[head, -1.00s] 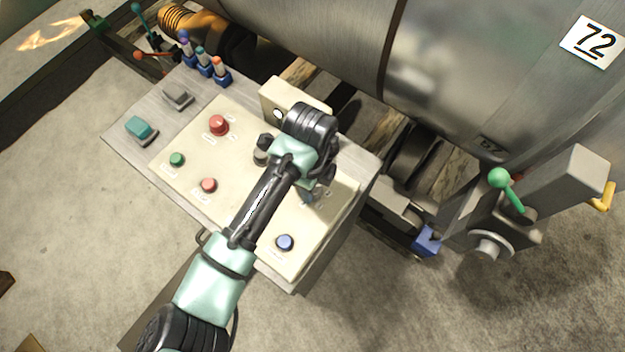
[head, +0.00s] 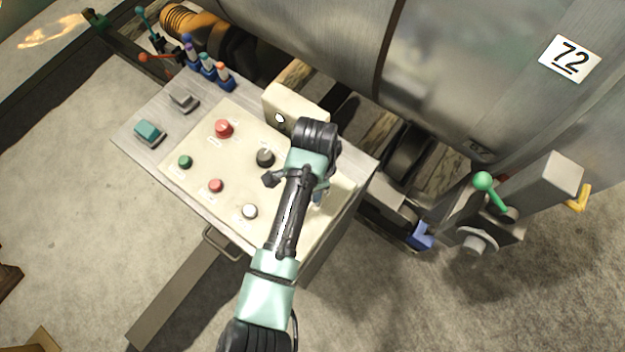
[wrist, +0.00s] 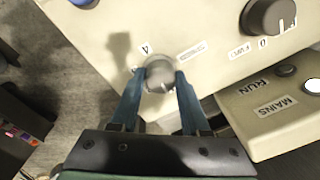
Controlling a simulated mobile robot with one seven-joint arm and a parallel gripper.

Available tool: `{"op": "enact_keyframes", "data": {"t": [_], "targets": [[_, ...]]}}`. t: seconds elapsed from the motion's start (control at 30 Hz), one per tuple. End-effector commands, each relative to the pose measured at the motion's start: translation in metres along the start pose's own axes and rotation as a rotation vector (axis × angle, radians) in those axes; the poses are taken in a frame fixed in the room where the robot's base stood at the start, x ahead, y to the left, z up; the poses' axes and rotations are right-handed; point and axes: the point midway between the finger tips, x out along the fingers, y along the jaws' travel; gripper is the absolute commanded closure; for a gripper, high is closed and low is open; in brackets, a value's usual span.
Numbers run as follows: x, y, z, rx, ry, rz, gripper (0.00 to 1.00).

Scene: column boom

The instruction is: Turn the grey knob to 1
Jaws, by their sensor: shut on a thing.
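The grey knob (wrist: 158,80) is round, with a pale pointer mark, and sits on the cream panel (wrist: 215,70) in the wrist view. My gripper (wrist: 160,76) has its two blue fingers on opposite sides of this knob, shut on it. A letter-like mark is printed beside the knob; I cannot read a 1 there. In the head view my gripper (head: 318,192) is at the right part of the panel, and my arm hides the knob.
A dark knob (head: 265,157) with a white pointer stands left of my arm. Red (head: 223,128), green (head: 185,162) and white (head: 250,211) buttons are on the panel. A raised cream box (head: 296,108) stands at its back edge. A large metal drum (head: 300,40) is behind.

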Motion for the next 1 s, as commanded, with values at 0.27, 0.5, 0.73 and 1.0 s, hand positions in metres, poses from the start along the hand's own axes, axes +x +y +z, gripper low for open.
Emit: {"op": "enact_keyframes", "data": {"t": [0.27,0.5,0.73,1.0], "targets": [[-0.0009,-0.0007,0.0004,-0.051,-0.004,-0.002,1.00],[-0.0006,-0.0010,0.0006,-0.057,-0.003,-0.002,1.00],[-0.0006,-0.0009,0.0006,-0.057,-0.003,-0.002,0.40],[-0.0003,-0.0005,0.0002,-0.054,-0.003,-0.001,0.24]]}}
